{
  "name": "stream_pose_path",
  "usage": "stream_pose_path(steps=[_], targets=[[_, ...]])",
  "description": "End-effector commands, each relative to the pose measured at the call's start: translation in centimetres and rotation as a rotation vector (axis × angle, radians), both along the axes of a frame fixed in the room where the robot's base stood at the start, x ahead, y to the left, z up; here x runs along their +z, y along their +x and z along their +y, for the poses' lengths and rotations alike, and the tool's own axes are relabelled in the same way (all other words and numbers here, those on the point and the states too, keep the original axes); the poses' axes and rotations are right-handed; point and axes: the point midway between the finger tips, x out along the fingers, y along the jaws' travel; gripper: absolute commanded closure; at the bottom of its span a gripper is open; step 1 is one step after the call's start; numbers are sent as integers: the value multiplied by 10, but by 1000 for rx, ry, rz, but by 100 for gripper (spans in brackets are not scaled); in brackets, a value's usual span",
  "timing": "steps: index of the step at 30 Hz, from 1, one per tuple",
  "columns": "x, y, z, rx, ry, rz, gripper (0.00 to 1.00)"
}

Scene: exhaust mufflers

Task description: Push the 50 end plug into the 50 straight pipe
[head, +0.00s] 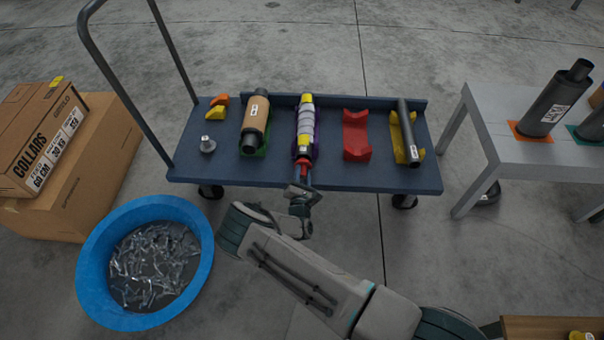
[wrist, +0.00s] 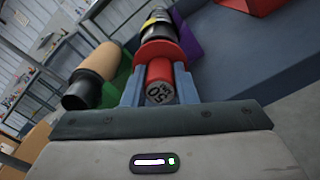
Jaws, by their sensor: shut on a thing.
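My gripper (head: 303,186) is shut on a red plug (wrist: 160,82) whose round end face is marked 50. Its two fingers stand either side of the plug, and its wider red flange (wrist: 162,52) lies beyond them. In the head view the plug (head: 303,168) is in line with the near end of a grey pipe with yellow bands (head: 305,122), lying in a purple cradle (head: 316,140). In the wrist view the flange overlaps the pipe's near end (wrist: 157,28); whether they touch, or how deep the plug sits, I cannot tell.
The blue cart top (head: 275,172) also bears a tan-wrapped muffler (head: 256,115), a red cradle (head: 355,135) and a dark pipe (head: 407,130) in a yellow cradle (head: 397,140). A blue tub (head: 88,275) stands front left, a grey table (head: 490,130) right.

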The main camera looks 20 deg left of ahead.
Motion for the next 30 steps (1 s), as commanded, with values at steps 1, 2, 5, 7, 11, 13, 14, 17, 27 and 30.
stream_pose_path(steps=[1,2,5,7,11,13,14,17,27,30], targets=[[0,0,0,0,0,0,97],[0,0,0,0,0,0,97],[0,0,0,1,0,-1,97],[0,0,0,1,0,-1,97],[0,1,1,1,0,-1,97],[0,2,1,1,0,-1,97],[0,2,1,1,1,0,97],[0,5,2,0,1,-1,97],[0,13,3,-1,0,-1,97],[0,16,4,-1,0,-1,97]])
